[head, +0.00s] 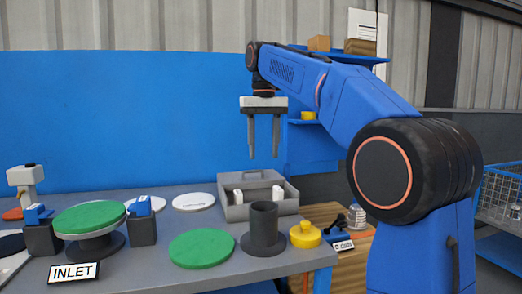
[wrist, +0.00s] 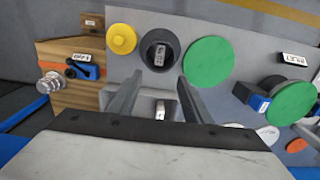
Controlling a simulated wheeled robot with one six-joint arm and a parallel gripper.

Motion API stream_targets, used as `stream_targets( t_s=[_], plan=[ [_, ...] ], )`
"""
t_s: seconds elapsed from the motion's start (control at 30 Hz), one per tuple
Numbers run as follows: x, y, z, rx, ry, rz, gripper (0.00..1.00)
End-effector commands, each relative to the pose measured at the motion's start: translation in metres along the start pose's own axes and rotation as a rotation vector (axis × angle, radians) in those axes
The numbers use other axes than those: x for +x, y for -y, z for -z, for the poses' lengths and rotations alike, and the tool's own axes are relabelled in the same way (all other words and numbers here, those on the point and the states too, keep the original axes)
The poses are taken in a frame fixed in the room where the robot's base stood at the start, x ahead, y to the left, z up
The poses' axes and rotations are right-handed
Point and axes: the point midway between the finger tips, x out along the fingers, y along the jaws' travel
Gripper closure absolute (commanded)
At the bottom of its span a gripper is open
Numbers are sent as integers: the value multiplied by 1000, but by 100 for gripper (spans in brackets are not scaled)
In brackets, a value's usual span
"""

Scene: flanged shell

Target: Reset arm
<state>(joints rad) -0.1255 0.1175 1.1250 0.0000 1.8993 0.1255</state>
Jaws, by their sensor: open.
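My gripper (head: 264,136) hangs from my blue arm, pointing down, above the workbench in the head view. Its two grey fingers are apart with nothing between them. In the wrist view the fingers (wrist: 157,97) also stand apart over the bench. Below it in the head view is an open grey box (head: 233,213) with white items inside. The dark flanged cylinder (head: 264,228) stands on the bench in front of the box, apart from the gripper. The wrist view looks into its open top (wrist: 160,48), where a light labelled piece shows.
A green disc (head: 202,249) lies flat on the bench; another (head: 89,217) rests on a round stand between two dark blocks with blue clamps. A yellow knobbed part (head: 305,235) sits at the bench's right edge. A wire basket (head: 500,192) stands far right. Blue shelves are behind the gripper.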

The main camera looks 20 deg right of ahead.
Motion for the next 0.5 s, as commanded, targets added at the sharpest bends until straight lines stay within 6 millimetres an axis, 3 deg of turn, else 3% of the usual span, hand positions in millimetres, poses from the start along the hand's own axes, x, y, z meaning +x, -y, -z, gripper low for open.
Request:
stream_targets(
  t_s=[0.17,0.5],
  plan=[
    [4,-4,-12,0,-15,2,55],
    [51,-27,-85,1,-109,10,55]
  ],
)
